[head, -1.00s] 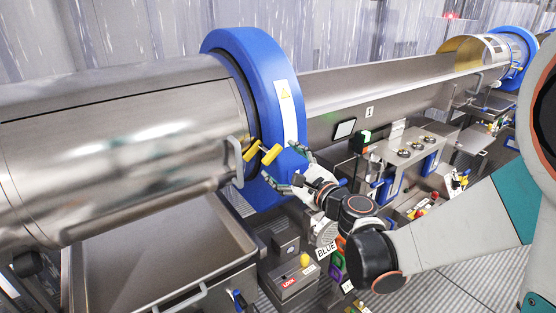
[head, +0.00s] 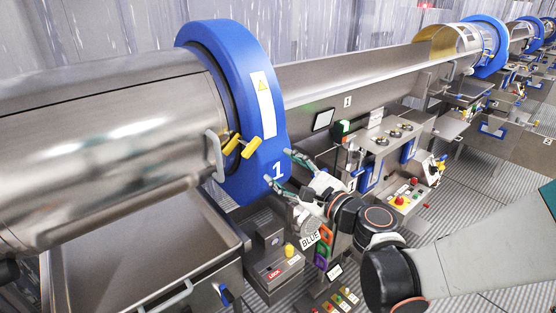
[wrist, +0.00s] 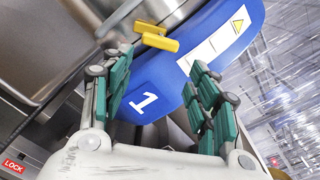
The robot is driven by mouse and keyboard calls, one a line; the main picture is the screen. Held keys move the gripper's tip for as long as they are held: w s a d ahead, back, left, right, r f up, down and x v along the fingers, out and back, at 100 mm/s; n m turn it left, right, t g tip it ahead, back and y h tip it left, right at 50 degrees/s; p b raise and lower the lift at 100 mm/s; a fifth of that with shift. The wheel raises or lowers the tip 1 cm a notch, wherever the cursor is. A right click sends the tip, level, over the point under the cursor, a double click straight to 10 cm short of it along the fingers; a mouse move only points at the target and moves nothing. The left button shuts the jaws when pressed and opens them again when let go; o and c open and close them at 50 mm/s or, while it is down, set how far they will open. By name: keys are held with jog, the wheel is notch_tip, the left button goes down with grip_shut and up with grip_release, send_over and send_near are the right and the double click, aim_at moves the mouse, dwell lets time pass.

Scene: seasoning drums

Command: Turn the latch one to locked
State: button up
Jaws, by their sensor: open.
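The latch, a pair of short yellow handles (head: 251,147), sits at the left edge of the blue ring housing (head: 262,100) marked 1, by the drum's metal handle. The handles point up and to the right, roughly parallel. In the wrist view the yellow latch (wrist: 160,42) shows beyond and between the fingertips. My gripper (head: 277,166) is open and empty, in front of the blue housing, to the right of and below the latch. It does not touch the latch. In the wrist view its green-padded fingers (wrist: 156,65) are spread wide.
The steel drum (head: 110,130) fills the left, with a tray below it. A box with a red LOCK label (head: 275,274) and a yellow knob stands below my gripper. A control panel with a red button (head: 400,200) is at right.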

jog(key=n, duration=0.2)
jog(key=r+n, duration=0.1)
jog(key=shift+a+n+g+p, duration=0.3)
jog(key=shift+a, duration=0.05)
jog(key=c, duration=0.9)
jog(key=n, duration=0.2)
jog(key=shift+w+a+r+n+h, duration=0.1)
jog(key=shift+a+r+n+h, duration=0.2)
jog(key=shift+n, duration=0.1)
grip_shut()
notch_tip(320, 180, up, 9)
jog(key=a+n+h+p, duration=0.2)
jog(key=a+n+p, duration=0.15)
jog(key=n, duration=2.45)
jog(key=shift+w+a+f+b, duration=0.25)
jog(key=shift+w+f, duration=0.6)
jog(key=shift+w, duration=0.7)
jog(key=shift+w+a+f+b, duration=0.25)
jog(key=shift+w+f, duration=0.6)
jog(key=shift+w, duration=0.7)
jog(key=shift+w+a+f+b, duration=0.15)
jog(key=shift+w+a+f, duration=0.15)
jog(key=shift+w+f, duration=0.9)
